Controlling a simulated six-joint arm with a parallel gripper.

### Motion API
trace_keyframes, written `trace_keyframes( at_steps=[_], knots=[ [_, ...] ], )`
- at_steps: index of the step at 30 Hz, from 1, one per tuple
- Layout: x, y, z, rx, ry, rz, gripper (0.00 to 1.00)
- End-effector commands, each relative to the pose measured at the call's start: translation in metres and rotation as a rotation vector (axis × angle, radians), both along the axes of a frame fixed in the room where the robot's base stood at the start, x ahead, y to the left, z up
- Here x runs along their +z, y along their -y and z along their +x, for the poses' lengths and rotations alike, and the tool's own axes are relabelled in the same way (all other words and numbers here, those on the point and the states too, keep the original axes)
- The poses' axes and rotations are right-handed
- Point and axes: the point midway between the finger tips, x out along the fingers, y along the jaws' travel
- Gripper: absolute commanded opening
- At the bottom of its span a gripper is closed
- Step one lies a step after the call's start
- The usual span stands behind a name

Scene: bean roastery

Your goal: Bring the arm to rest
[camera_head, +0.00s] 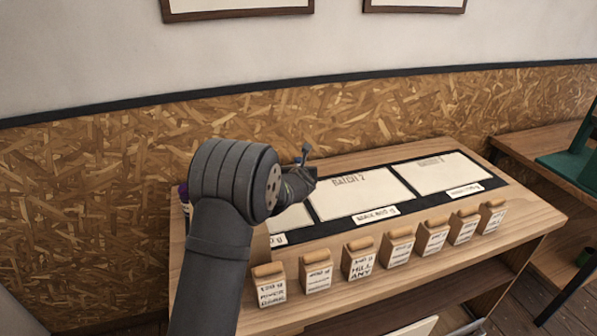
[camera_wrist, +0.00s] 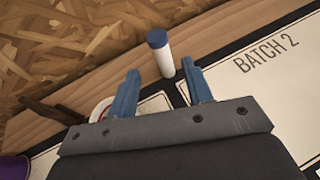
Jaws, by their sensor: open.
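My gripper (camera_head: 303,168) hangs over the back part of the wooden table (camera_head: 400,290), near the left and middle batch panels. In the wrist view its two blue fingers (camera_wrist: 160,68) are spread apart with nothing held between them. A white cylinder with a blue cap (camera_wrist: 163,58) stands on the table beyond the fingertips and shows in the gap between them. My forearm hides most of the left batch panel and the table's left end in the head view.
Several labelled paper bags (camera_head: 361,262) stand along the table's front edge. The middle panel (camera_head: 362,192) and right panel (camera_head: 445,174) look bare. In the wrist view, a round white item (camera_wrist: 100,112) and a purple object (camera_wrist: 12,169) lie left. A chipboard wall (camera_head: 80,200) stands behind.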

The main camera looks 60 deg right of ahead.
Motion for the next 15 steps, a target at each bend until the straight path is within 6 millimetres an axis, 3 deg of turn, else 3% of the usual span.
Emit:
trace_keyframes(
  at_steps=[6,15],
  knots=[
    [0.0050,-0.0113,-0.0057,0.000,0.000,0.000,0.46],
    [0.0053,-0.0121,-0.0062,0.000,0.000,0.000,0.46]
  ],
)
